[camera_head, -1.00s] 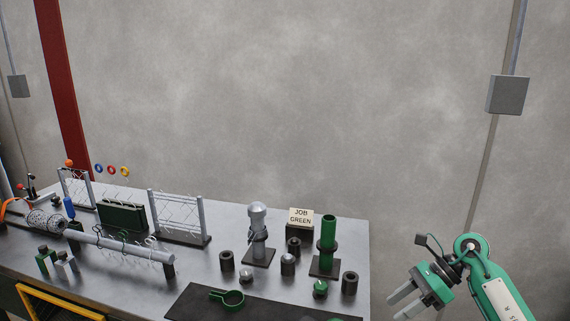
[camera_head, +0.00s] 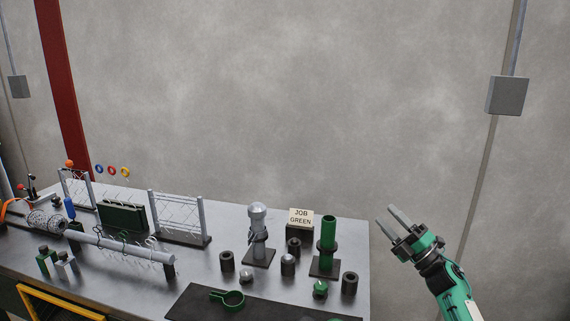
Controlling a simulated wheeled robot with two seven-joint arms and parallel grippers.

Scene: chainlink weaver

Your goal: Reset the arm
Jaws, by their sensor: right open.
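My right gripper (camera_head: 397,220) is at the right, beyond the table's right edge. Its two grey fingers point up and to the left, apart from each other, with nothing between them. The green and black wrist is below it and my green arm comes up from the lower right. The gripper touches nothing. My left gripper is not in view.
A metal workbench (camera_head: 211,278) fills the lower left. Near its right end stand a green post (camera_head: 328,232), a grey post (camera_head: 257,217), a "JOB GREEN" sign (camera_head: 301,217) and several dark cylinders. A green ring clamp (camera_head: 231,299) lies on a dark mat (camera_head: 190,304). Right of the bench is free.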

